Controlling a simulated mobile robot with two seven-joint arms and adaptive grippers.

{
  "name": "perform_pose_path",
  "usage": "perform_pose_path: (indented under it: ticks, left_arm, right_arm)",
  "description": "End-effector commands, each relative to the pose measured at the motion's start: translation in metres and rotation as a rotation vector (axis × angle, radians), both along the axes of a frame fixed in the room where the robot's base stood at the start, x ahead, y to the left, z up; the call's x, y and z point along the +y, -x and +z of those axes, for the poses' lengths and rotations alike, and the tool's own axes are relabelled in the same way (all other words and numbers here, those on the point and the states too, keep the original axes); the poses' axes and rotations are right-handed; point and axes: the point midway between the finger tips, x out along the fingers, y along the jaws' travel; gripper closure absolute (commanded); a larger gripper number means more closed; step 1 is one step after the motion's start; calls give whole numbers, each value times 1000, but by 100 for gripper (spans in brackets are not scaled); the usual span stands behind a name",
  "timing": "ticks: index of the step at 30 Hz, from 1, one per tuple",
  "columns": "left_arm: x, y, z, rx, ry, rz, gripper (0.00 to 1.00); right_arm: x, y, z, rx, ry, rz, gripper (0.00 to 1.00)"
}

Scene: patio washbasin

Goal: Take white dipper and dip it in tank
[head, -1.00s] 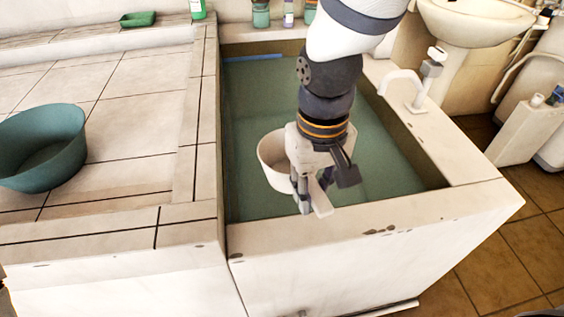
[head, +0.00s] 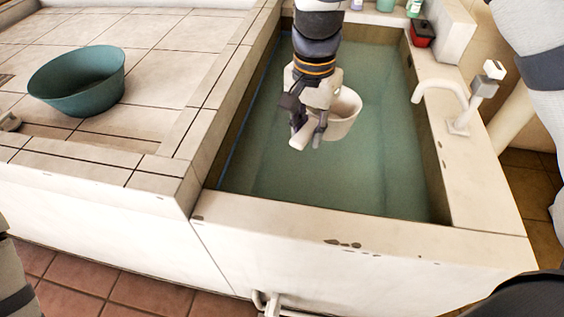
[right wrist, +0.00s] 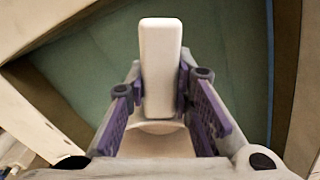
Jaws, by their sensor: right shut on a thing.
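The white dipper has its round cup (head: 345,116) to the right of my right gripper in the head view. My right gripper (head: 309,131) is shut on the dipper's flat handle (head: 298,141). In the right wrist view the handle (right wrist: 160,65) stands between the two purple-padded fingers, with part of the cup (right wrist: 155,145) below. The tank (head: 330,207) is a pale walled basin of greenish water, and the dipper is within its walls in the picture. I cannot tell whether the cup touches the water. My left gripper is not in view.
A green basin (head: 80,82) sits on the tiled counter at left. A white tap (head: 440,92) stands on the tank's right rim. A red and black container (head: 422,35) and bottles (head: 385,5) are at the back. Open water lies in front of the dipper.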

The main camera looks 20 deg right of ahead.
Motion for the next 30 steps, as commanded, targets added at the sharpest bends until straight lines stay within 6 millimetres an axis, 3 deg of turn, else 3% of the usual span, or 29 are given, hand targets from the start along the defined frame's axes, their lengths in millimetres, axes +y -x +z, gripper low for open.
perform_pose_path:
  ticks: [4,8,10,13,30]
  left_arm:
    - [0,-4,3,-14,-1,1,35]
    - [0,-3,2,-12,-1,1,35]
    - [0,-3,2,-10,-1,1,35]
    - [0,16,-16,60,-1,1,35]
    - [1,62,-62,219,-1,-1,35]
  right_arm:
    - [0,-14,0,-8,-18,-137,100]
    - [-1,-15,-18,38,-93,-155,100]
    - [-2,-14,-33,78,-157,-155,100]
    - [0,-13,-63,141,-232,-154,100]
    - [0,-12,-178,129,-224,-148,100]
